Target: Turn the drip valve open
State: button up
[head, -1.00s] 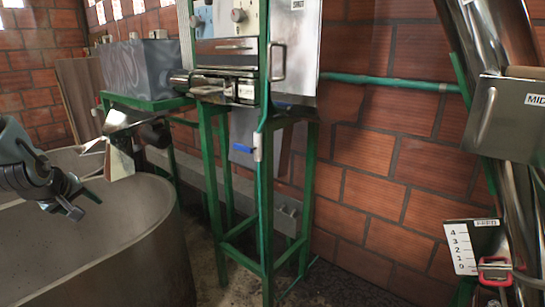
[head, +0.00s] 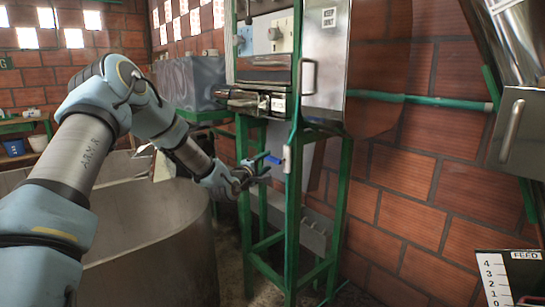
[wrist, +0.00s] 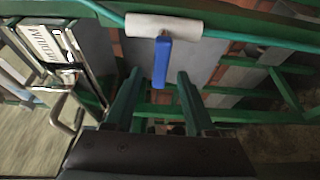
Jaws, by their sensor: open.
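The drip valve has a blue lever handle (wrist: 161,62) and a pale cylindrical body (wrist: 164,26) on a thin green pipe. In the wrist view the handle points from the body down towards the space between my fingers. In the head view the blue handle (head: 273,160) sticks out to the left of the valve body (head: 287,158), at the front green post of the stand. My gripper (head: 262,173) is just left of and slightly below the handle. In the wrist view my gripper (wrist: 157,103) is open, its two fingers apart and nothing seen gripped. I cannot tell whether the handle touches a finger.
The green stand (head: 244,205) carries a metal machine with a steel door (head: 330,75). A large round tank (head: 150,245) stands below my arm. A green pipe (head: 420,99) crosses the brick wall. A scale labelled FEED (head: 495,280) is at lower right.

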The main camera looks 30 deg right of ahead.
aim_at(270, 159)
jog(key=shift+p+x, duration=0.5)
jog(key=shift+x, duration=1.7)
jog(key=shift+w, duration=0.1)
jog(key=shift+a, duration=0.1)
grip_shut()
